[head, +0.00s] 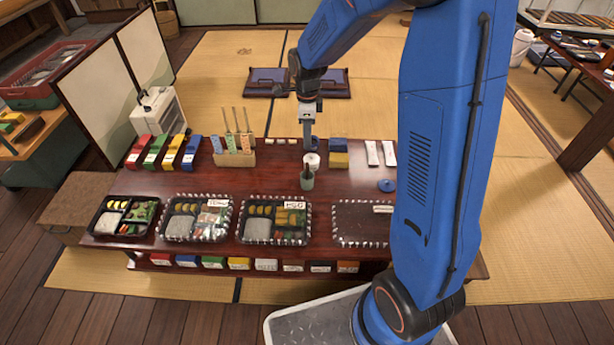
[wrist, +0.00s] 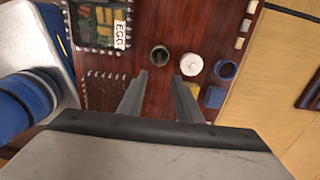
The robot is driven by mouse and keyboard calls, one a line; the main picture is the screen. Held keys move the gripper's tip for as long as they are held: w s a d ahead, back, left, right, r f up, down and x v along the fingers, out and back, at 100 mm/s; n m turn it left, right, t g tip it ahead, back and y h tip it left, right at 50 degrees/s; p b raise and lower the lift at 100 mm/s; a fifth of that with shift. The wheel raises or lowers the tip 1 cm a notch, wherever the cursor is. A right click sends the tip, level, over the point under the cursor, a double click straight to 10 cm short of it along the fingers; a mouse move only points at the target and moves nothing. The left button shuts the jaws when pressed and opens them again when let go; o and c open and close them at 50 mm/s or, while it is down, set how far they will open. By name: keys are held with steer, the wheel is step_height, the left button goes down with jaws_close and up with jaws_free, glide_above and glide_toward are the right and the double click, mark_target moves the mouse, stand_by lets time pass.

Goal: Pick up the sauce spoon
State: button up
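A grey-green cup (head: 307,182) stands on the dark red low table, with a thin dark stick-like piece rising from it that may be the sauce spoon; I cannot tell for sure. In the wrist view the cup (wrist: 160,57) shows from above with a dark inside, and no spoon is clear. My gripper (head: 309,143) is above the table, pointing down, behind the cup in the head view. In the wrist view my gripper (wrist: 160,78) has its two fingers apart with nothing between them.
A white round pot (wrist: 191,65) stands next to the cup, with a blue round container (wrist: 225,70) beyond. Bento trays (head: 275,220) line the table's front. A wooden holder with upright sticks (head: 235,157) is left, yellow and blue blocks (head: 339,160) right.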

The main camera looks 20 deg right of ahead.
mark_target(307, 163)
step_height(307, 163, down, 14)
steer(key=shift+f, duration=0.1)
steer(key=shift+s, duration=0.1)
stand_by(0.5)
steer(key=shift+c, duration=0.6)
jaws_close()
